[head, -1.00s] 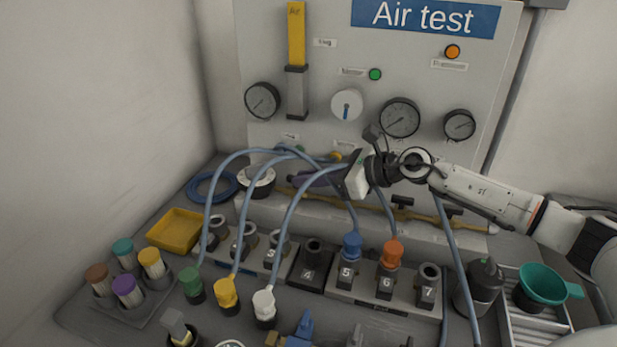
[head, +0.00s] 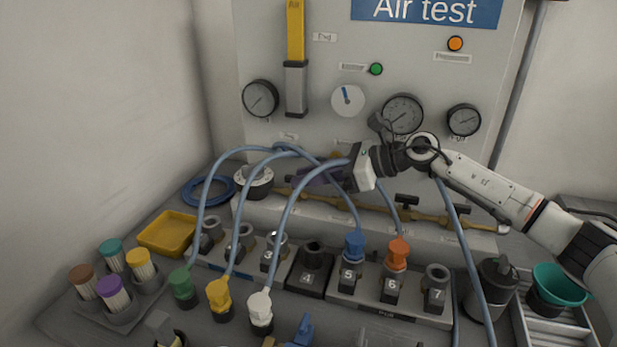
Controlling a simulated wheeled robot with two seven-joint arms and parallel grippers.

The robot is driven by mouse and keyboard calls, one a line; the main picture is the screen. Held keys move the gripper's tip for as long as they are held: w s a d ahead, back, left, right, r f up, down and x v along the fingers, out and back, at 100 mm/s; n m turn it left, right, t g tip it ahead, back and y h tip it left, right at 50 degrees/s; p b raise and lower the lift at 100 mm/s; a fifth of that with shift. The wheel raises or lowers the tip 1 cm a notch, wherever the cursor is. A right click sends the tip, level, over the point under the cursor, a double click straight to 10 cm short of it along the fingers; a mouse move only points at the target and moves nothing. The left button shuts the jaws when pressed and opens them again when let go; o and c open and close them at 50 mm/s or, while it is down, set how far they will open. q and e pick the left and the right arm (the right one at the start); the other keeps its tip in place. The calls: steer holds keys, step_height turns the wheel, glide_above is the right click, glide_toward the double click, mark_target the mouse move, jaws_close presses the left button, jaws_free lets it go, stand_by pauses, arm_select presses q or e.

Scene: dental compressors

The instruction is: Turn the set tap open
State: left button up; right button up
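My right gripper (head: 312,179) reaches in from the right, low in front of the panel. Its dark fingers point left, behind the pale blue hoses; whether they are parted or hold anything cannot be made out. A small yellow tap part (head: 336,156) shows just above the fingers, partly hidden by the gripper and a hose. The labels near it are too small to read, so I cannot be sure it is the set tap. Above it, a white round dial (head: 348,101) has its blue pointer up and slightly left.
Pale blue hoses (head: 289,215) arch around the gripper. A brass pipe (head: 440,216) with dark handles runs along the ledge. Numbered sockets (head: 390,288), a yellow tray (head: 168,233) and a green funnel (head: 560,284) stand in front. Gauges (head: 403,114) line the panel.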

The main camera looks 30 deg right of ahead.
steer(key=shift+o, duration=0.7)
steer(key=shift+s+d, duration=0.2)
steer(key=shift+d, duration=0.05)
steer(key=b+v, duration=0.2)
steer(key=v, duration=0.6)
steer(key=shift+s+d, duration=0.2)
steer(key=shift+s, duration=0.05)
steer(key=shift+s+d+r+b, duration=0.3)
steer(key=shift+s+r+b, duration=0.05)
steer(key=shift+s+r, duration=0.1)
steer(key=shift+w, duration=0.1)
